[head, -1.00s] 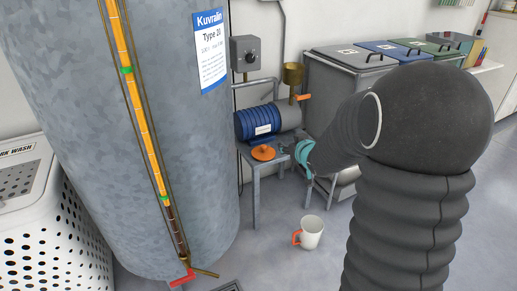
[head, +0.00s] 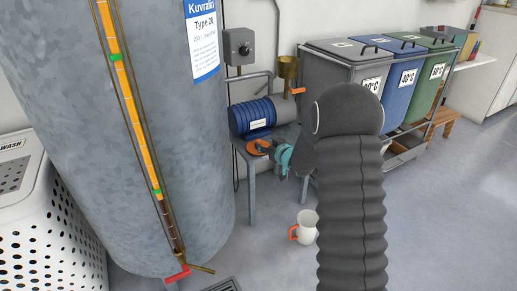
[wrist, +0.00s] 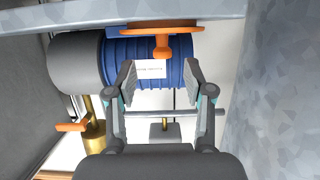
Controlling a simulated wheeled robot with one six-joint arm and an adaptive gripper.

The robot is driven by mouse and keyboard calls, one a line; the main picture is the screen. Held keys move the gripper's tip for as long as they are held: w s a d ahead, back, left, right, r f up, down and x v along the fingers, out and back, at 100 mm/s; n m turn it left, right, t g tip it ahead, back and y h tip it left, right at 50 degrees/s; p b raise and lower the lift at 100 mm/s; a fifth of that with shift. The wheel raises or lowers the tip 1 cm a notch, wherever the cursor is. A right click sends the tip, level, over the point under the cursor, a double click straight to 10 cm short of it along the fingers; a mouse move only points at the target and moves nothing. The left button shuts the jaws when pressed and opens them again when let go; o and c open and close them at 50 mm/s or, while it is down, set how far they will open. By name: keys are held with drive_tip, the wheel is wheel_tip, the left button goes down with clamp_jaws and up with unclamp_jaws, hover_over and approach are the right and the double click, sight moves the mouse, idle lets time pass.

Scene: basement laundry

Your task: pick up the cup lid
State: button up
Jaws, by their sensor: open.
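The orange cup lid (head: 257,147) lies on a small grey metal stand (head: 240,148), in front of the blue pump. In the wrist view the lid (wrist: 150,29) is at the top, its knob pointing down the picture into the gap between the fingertips. My gripper (head: 272,148) is open and empty, right at the lid's right side in the head view and partly covering it. In the wrist view my gripper (wrist: 159,72) has a finger on each side of the knob, neither visibly touching it. A white mug with an orange handle (head: 307,225) stands on the floor.
The blue and grey pump (head: 252,117) sits close behind the lid, with a brass funnel (head: 287,67) above it. The big galvanized tank (head: 150,130) stands close on the left. Lidded laundry bins (head: 403,85) stand at the back right. Floor at the right is clear.

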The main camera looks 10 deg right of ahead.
sight(259, 141)
drive_tip(key=shift+x, duration=2.85)
drive_tip(key=shift+a+r, duration=0.15)
drive_tip(key=shift+r, duration=0.05)
clamp_jaws()
